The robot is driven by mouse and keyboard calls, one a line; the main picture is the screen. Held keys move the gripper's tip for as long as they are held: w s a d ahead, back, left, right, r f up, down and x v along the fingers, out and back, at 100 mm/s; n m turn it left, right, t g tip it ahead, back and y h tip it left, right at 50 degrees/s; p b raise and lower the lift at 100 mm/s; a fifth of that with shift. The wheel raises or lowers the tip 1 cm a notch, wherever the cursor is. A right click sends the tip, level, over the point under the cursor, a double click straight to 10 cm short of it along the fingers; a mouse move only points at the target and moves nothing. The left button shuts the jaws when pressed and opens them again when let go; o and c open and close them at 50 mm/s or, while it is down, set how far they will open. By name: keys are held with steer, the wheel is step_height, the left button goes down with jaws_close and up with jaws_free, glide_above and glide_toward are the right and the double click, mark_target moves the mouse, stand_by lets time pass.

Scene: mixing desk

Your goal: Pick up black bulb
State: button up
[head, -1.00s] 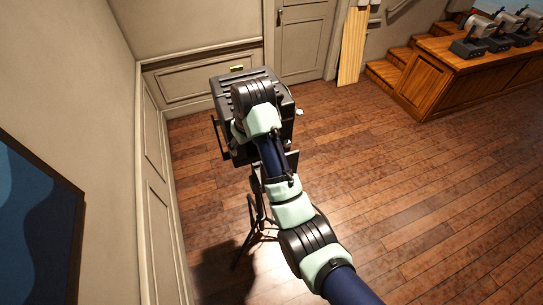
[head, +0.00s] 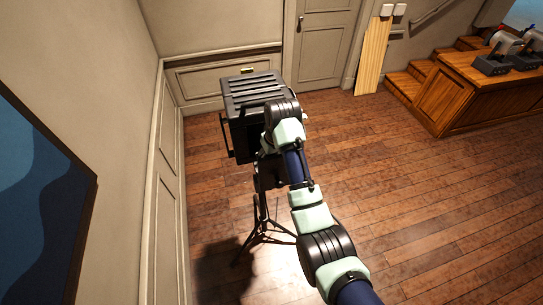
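I cannot make out a black bulb in the head view. A black box-shaped lamp (head: 238,108) with a ribbed top stands on a tripod (head: 262,222) left of the middle. My arm reaches up from the bottom, and its wrist overlaps the lamp's right side in the picture. My gripper is hidden beyond the wrist, so its fingers and anything in them do not show. I cannot tell whether my arm touches the lamp.
A panelled wall (head: 165,205) runs close on the left, with a dark blue picture (head: 40,220) on it. A door (head: 322,45) is behind. A wooden counter (head: 465,100) with grey devices (head: 492,64) and steps stands right. The wooden floor (head: 440,220) at right is clear.

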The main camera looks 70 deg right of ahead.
steer(key=shift+w+d+f, duration=0.15)
steer(key=shift+f, duration=0.55)
steer(key=c, duration=1.2)
step_height(320, 180, up, 10)
steer(key=shift+r+b, duration=0.1)
steer(key=shift+b, duration=0.9)
